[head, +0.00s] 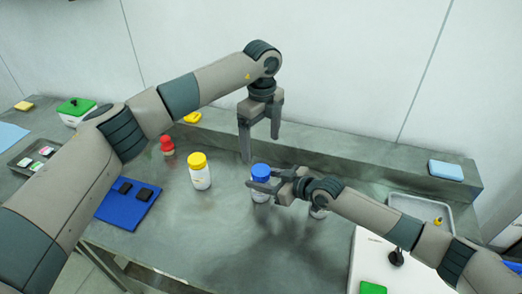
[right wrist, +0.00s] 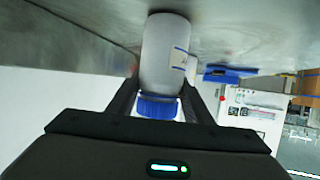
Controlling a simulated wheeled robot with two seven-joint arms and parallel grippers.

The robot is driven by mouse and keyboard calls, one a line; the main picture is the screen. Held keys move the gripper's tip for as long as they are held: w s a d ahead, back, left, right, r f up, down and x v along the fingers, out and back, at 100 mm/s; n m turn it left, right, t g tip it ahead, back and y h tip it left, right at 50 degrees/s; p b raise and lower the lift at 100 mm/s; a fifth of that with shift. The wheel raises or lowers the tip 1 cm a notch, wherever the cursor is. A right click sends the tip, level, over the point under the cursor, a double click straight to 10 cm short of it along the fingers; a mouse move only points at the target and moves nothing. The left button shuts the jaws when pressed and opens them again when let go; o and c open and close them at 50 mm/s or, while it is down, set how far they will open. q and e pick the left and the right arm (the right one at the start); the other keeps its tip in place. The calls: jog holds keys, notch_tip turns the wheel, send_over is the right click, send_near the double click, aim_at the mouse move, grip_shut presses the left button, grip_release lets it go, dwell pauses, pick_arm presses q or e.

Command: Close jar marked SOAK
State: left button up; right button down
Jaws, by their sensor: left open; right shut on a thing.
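A white jar (head: 259,197) with a blue lid (head: 261,170) stands upright on the grey bench. My right gripper (head: 265,189) reaches in from the right and is shut on the jar's body just below the lid. In the right wrist view the jar (right wrist: 164,55) appears upside down between the fingers, with its blue lid (right wrist: 158,106) on its mouth. I cannot tell how tight the lid is. A label shows there, but its words are unreadable. My left gripper (head: 261,149) is open and empty above the blue lid, fingers pointing down.
A yellow-lidded white jar (head: 200,171) stands to the left. A red-topped item (head: 167,146) and a blue mat (head: 128,209) with black pieces lie further left. A raised ledge (head: 350,155) runs along the back.

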pick_arm(q)
notch_tip(320, 180, up, 7)
jog(key=shift+f, duration=0.2)
pick_arm(e)
jog(key=c, duration=0.8)
grip_release()
jog(key=shift+c, duration=0.2)
pick_arm(q)
jog(key=shift+f, duration=0.1)
pick_arm(e)
jog(key=shift+s+d, duration=0.1)
jog(key=shift+s+d+r, duration=0.2)
jog(key=shift+s+d, duration=0.15)
jog(key=shift+d, duration=0.15)
pick_arm(q)
jog(key=shift+f+b, duration=2.45)
jog(key=shift+b, duration=0.1)
pick_arm(e)
jog(key=v, duration=1.6)
jog(key=shift+a, duration=0.1)
